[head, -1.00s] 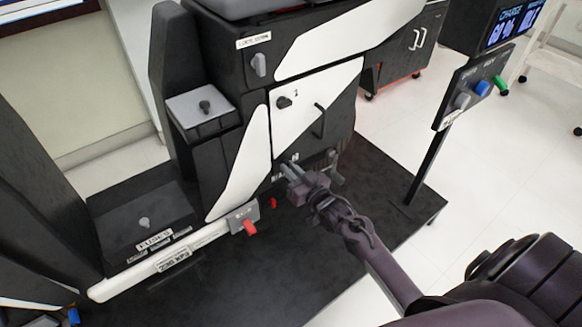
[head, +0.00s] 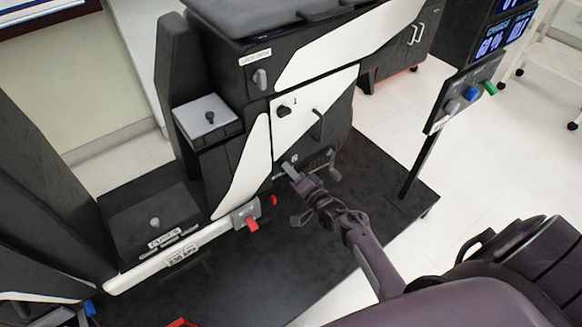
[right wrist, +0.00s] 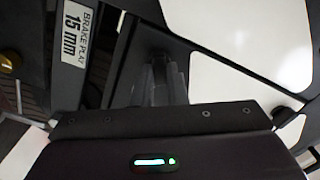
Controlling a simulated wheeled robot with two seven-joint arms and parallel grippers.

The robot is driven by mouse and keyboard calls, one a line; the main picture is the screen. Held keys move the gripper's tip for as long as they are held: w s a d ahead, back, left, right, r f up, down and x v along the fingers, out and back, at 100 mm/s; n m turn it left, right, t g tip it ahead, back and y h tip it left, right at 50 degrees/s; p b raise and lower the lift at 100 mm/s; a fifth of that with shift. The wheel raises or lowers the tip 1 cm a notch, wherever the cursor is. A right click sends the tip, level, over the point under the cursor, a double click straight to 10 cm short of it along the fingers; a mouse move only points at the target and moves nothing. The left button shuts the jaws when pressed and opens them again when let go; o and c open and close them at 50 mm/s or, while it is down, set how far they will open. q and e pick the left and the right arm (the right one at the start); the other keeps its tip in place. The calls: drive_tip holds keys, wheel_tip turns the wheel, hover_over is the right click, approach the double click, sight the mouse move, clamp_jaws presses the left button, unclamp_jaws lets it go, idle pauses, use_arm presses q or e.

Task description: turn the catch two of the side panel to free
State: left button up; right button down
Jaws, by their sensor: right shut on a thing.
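The side panel (head: 315,95) is a white plate on the dark chassis rig, with a black handle (head: 318,124). Catch one (head: 283,112) is a dark knob near its upper left, by the mark 1. My right gripper (head: 288,170) is at the panel's lower left corner, shut on catch two, which its fingers hide. In the right wrist view the fingers (right wrist: 160,82) reach into a dark area beside white panel surfaces, and the catch cannot be made out. My left gripper is not in view.
Pedals (head: 326,165) stand close to the right gripper. A control post (head: 462,95) with coloured knobs stands to the right. A "BRAKE PLAY 15 mm" label (right wrist: 75,32) shows in the right wrist view. The dark mat (head: 375,190) is mostly clear.

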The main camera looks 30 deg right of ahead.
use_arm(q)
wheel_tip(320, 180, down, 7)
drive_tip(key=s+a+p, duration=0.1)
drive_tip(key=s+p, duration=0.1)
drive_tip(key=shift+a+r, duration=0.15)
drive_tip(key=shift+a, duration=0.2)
use_arm(e)
drive_tip(key=shift+f+m, duration=0.1)
drive_tip(key=shift+m, duration=2.8)
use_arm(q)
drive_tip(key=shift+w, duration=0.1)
use_arm(e)
drive_tip(key=c, duration=1.4)
unclamp_jaws()
drive_tip(key=shift+c, duration=0.2)
drive_tip(key=shift+s, duration=0.1)
